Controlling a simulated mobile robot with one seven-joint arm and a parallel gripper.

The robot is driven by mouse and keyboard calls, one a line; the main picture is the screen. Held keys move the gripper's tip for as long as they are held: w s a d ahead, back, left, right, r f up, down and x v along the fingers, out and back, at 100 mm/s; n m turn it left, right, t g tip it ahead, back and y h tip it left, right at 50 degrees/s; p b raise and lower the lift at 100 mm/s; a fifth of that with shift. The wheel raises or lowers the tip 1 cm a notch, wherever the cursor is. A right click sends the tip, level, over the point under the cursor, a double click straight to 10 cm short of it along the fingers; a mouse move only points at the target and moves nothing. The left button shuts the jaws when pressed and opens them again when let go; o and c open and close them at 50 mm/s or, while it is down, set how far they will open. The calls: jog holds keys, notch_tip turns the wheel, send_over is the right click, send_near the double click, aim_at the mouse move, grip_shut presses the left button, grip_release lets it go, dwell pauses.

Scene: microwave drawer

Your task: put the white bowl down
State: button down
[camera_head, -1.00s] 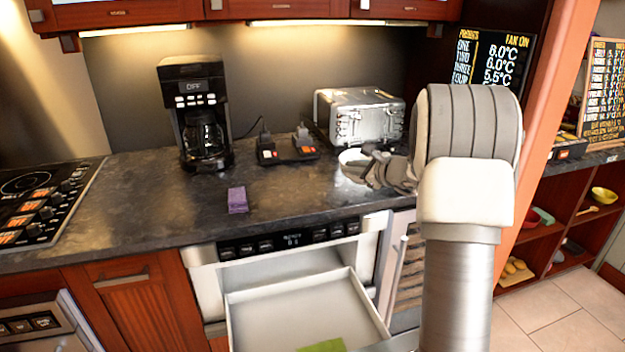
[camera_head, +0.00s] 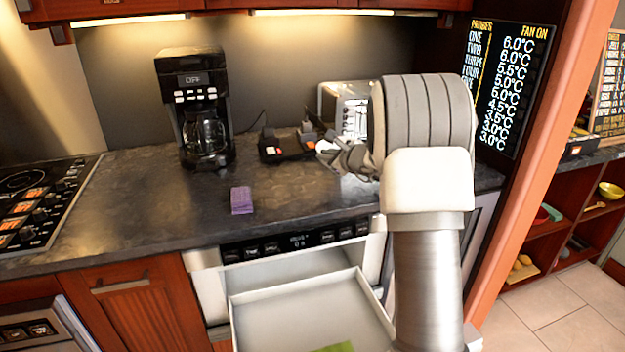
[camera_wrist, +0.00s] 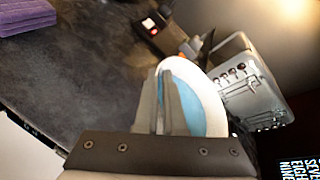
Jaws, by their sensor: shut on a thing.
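The white bowl (camera_wrist: 213,98) has a pale blue inside and shows tilted in the wrist view. My gripper (camera_wrist: 165,85) is shut on its wall, with the fingers at the left side of the bowl. In the head view my gripper (camera_head: 340,157) is over the right part of the dark counter (camera_head: 285,195), in front of the toaster. There the bowl is almost wholly hidden by my gripper and arm. I cannot tell whether the bowl touches the counter.
The silver toaster (camera_head: 350,112) stands behind my gripper. A black device with switches (camera_head: 284,145) and a coffee maker (camera_head: 200,110) stand farther left. A purple cloth or sponge (camera_head: 241,200) lies on the counter. Below, the drawer (camera_head: 290,300) is open with a green item inside.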

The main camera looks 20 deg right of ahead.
jog(key=shift+w+a+f+b, duration=0.25)
jog(key=shift+a+f, duration=0.35)
jog(key=shift+f, duration=0.4)
jog(key=shift+w+a+f+b, duration=0.1)
jog(key=shift+w+a+f, duration=0.15)
jog(key=shift+a+f, duration=0.55)
jog(key=shift+w+a+f+b, duration=0.25)
jog(key=shift+a+f, duration=0.15)
jog(key=shift+f, duration=0.8)
jog(key=shift+f, duration=0.1)
jog(key=c, duration=1.4)
grip_release()
jog(key=shift+f, duration=0.15)
jog(key=shift+c, duration=0.2)
jog(key=o, duration=0.4)
jog(key=shift+o, duration=0.2)
